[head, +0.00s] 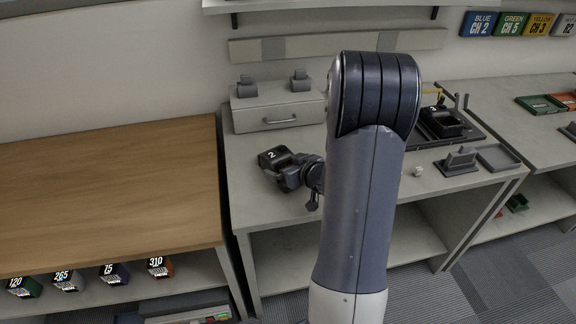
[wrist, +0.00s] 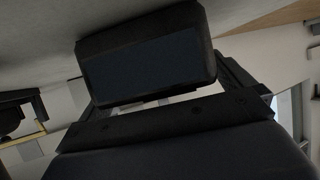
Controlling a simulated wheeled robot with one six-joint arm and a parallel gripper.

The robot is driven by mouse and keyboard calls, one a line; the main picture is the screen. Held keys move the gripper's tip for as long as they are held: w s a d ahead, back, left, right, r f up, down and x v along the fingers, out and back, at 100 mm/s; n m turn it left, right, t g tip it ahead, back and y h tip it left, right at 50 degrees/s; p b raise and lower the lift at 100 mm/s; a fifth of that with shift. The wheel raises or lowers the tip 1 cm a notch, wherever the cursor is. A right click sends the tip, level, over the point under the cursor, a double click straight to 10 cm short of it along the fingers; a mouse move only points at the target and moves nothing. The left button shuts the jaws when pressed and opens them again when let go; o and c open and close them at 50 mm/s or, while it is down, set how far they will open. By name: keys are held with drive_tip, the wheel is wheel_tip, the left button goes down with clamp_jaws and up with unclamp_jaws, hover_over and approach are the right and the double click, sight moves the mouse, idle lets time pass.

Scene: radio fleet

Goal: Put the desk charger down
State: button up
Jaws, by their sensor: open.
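The desk charger (head: 273,155) is a small black block marked 2, at the left part of the grey counter (head: 270,205). It appears to sit on the counter top, though its underside is hidden. In the wrist view the charger (wrist: 148,62) shows its dark face close in front of the jaws, against the grey surface. My gripper (head: 285,168) is open around the charger's near side, with a finger on either side of it. The fingers also show in the wrist view (wrist: 165,88). Whether they touch the charger cannot be told.
A grey drawer box (head: 280,113) with two small stands stands behind the charger. A dark tray holding another black unit (head: 440,122) marked 3, a grey stand (head: 458,160) and a small white item (head: 418,171) lie to the right. A wooden table (head: 110,185) is at left.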

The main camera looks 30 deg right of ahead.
drive_tip(key=shift+r, duration=0.2)
drive_tip(key=p+v, duration=0.2)
drive_tip(key=v, duration=1)
drive_tip(key=shift+c, duration=0.2)
